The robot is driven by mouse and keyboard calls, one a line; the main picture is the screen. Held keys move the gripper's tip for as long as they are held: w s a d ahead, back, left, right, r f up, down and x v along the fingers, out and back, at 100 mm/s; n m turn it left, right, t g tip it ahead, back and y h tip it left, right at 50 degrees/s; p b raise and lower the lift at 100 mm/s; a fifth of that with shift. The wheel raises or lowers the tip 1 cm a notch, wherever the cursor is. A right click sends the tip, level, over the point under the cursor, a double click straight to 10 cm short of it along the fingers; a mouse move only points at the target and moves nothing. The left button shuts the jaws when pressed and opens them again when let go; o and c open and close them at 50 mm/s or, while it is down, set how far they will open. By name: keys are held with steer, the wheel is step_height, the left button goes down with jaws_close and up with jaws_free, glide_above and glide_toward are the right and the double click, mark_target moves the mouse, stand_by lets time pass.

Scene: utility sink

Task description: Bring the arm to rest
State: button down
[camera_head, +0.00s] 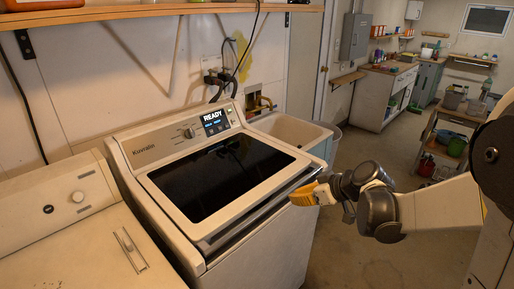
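My arm reaches in from the right edge of the head view, with its end low beside the washer's front right corner. My gripper (304,194) has yellow-orange fingers and points left at the lid's front edge. Whether it touches the washer cannot be told. I cannot make out a gap between the fingers, and I see no object in them. The top-loading washer (262,246) is white, with its dark glass lid (225,176) down. Its display (214,121) reads "READY".
A second white machine (70,240) stands at the left. A utility sink (300,130) is behind the washer at its right. Open floor (345,245) lies right of the washer. A cart with containers (455,135) stands at the right, and cabinets (385,95) stand at the back.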

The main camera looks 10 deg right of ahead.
steer(key=s+a+r+m+h+b, duration=0.1)
steer(key=s+m+h, duration=0.2)
steer(key=s, duration=0.8)
steer(key=s+a+r+m+h, duration=0.1)
steer(key=s+m, duration=0.3)
steer(key=s, duration=0.7)
steer(key=shift+s+a+r+g+h+b, duration=0.35)
steer(key=shift+r+h, duration=0.2)
steer(key=shift+h, duration=0.35)
steer(key=shift+w, duration=0.1)
